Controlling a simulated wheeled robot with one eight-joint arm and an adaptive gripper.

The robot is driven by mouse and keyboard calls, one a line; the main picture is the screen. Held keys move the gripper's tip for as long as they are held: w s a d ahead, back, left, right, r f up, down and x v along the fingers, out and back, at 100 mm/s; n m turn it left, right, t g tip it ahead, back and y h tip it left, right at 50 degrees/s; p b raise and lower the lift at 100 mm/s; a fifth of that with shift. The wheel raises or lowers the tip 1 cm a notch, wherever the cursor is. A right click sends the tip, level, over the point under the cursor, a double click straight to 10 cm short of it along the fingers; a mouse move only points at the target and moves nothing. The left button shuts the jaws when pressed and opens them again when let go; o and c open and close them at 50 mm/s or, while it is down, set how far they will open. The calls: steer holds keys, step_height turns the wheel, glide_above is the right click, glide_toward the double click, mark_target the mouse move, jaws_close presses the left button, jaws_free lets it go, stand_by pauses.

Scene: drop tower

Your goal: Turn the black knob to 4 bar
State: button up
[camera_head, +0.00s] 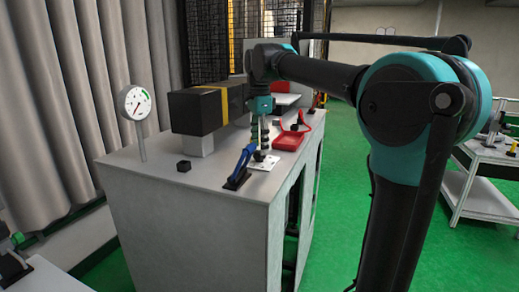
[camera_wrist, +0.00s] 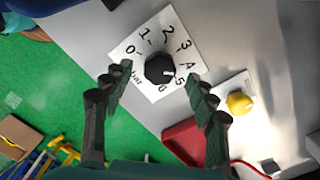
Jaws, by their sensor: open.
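The black knob (camera_wrist: 159,68) sits on a white dial plate (camera_wrist: 128,51) with printed numbers, in the wrist view. A small light mark shows on the knob's right side, towards the 4 and 5; the exact reading is hard to tell. My gripper (camera_wrist: 155,92) is open, with one finger on each side below the knob in the picture and no clear contact. In the head view my gripper (camera_head: 264,140) points down just above the dial plate (camera_head: 263,165). A round white gauge (camera_head: 137,102) stands on a post at the left; its value is too small to read.
A blue-handled lever (camera_head: 240,167) stands close to the left of the plate. A red tray (camera_head: 291,137) lies behind it. A black box with a yellow band (camera_head: 209,107) is behind left. A yellow knob (camera_wrist: 239,103) is right of the dial in the wrist view.

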step_height(320, 180, up, 10)
stand_by(0.4)
